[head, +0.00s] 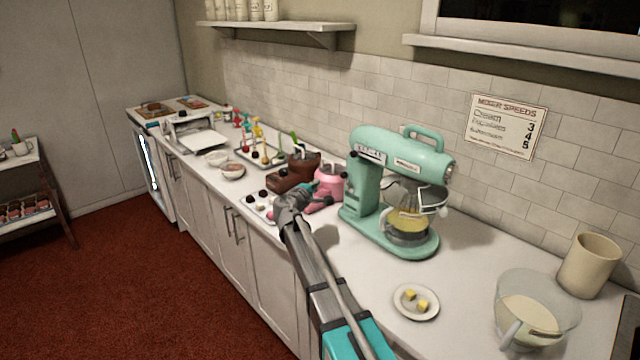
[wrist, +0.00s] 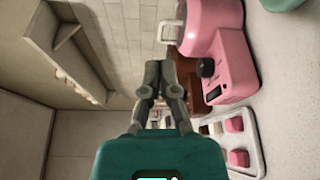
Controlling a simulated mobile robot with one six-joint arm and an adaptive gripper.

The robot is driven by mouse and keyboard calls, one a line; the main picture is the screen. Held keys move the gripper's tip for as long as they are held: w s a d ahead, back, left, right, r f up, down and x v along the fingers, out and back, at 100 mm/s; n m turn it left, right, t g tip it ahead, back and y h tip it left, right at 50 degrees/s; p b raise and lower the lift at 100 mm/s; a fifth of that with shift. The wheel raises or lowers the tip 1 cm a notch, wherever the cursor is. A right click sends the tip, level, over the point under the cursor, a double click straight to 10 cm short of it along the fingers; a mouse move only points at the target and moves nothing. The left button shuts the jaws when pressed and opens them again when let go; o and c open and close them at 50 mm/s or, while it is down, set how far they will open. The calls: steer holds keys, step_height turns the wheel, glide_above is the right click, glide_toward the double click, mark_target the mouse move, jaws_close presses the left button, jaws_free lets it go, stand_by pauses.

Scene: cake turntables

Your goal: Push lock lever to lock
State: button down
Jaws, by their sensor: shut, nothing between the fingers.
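The teal stand mixer (head: 402,160) stands on the counter, its head level over a glass bowl (head: 408,222) of yellow mix. Small dark knobs (head: 352,155) show on the left side of its head; I cannot tell which part is the lock lever. A pink machine (head: 329,181) stands left of the mixer. It is large at upper right in the wrist view (wrist: 222,50), with a black knob (wrist: 206,67) on its side. My gripper (wrist: 161,66) is shut and empty, beside the pink machine. In the head view (head: 310,187) its fingertips are hard to make out.
A tray of small cakes (wrist: 236,142) lies close by the pink machine. Brown boxes (head: 292,176) stand left of it. A plate with yellow pieces (head: 416,302) and a glass bowl (head: 535,312) lie nearer. The counter between plate and mixer is clear.

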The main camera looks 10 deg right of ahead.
steer(key=r+x, duration=0.1)
steer(key=x, duration=0.8)
steer(key=shift+s+d+f, duration=0.2)
steer(key=shift+s+d, duration=1.1)
steer(key=shift+s, duration=0.25)
steer(key=shift+d, duration=0.1)
